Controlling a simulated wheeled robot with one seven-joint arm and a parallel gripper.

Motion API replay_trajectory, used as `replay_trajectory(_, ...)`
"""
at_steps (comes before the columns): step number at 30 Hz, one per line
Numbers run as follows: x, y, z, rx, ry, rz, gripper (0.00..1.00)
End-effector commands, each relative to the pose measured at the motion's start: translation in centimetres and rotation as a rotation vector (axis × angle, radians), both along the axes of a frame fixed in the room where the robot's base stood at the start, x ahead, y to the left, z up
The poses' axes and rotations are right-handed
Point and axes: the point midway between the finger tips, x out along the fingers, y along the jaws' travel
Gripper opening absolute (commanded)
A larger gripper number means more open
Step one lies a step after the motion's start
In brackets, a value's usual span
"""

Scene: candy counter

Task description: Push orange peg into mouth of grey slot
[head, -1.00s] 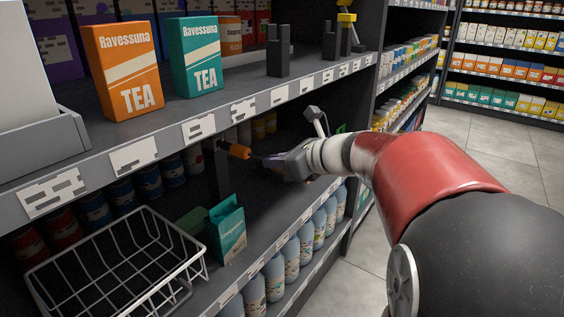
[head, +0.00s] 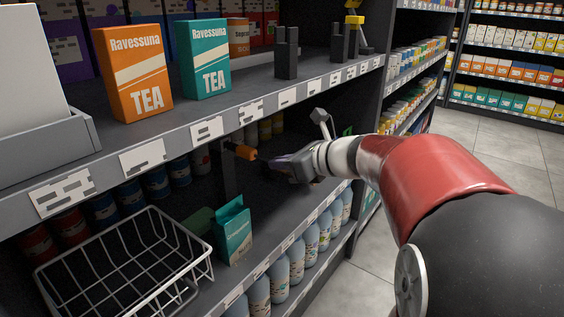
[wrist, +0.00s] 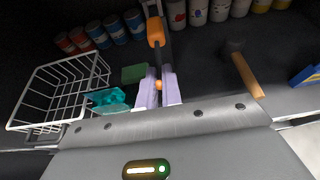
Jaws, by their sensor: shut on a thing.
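The orange peg (head: 241,152) is on the end of a dark shaft in front of my gripper, under the upper shelf. In the wrist view the peg (wrist: 155,31) points away from me, and a small orange bit shows between the fingers. My gripper (wrist: 158,88) is shut on the peg's dark shaft; in the head view my gripper (head: 268,158) is partly in shadow. A grey forked part, seemingly the grey slot (wrist: 148,9), lies just beyond the peg's tip. Whether the tip is inside its mouth I cannot tell. In the head view a dark post (head: 229,180) stands below the peg.
A white wire basket (head: 120,265) and a teal box (head: 232,232) stand on the lower shelf. Cans line the back, and bottles stand below. A mallet-like tool (wrist: 246,76) lies right of my gripper. The upper shelf edge (head: 205,131) passes close above.

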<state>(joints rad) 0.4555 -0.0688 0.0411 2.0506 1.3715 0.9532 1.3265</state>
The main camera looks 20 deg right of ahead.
Motion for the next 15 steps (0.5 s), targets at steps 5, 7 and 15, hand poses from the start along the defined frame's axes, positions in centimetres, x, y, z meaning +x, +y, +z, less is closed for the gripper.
replay_trajectory(5,0.03,0.03,0.03,0.000,0.000,0.000,0.00)
replay_trajectory(7,0.10,0.07,0.04,0.000,0.000,0.000,0.00)
replay_trajectory(15,0.52,0.37,0.04,-0.001,-0.001,0.000,0.00)
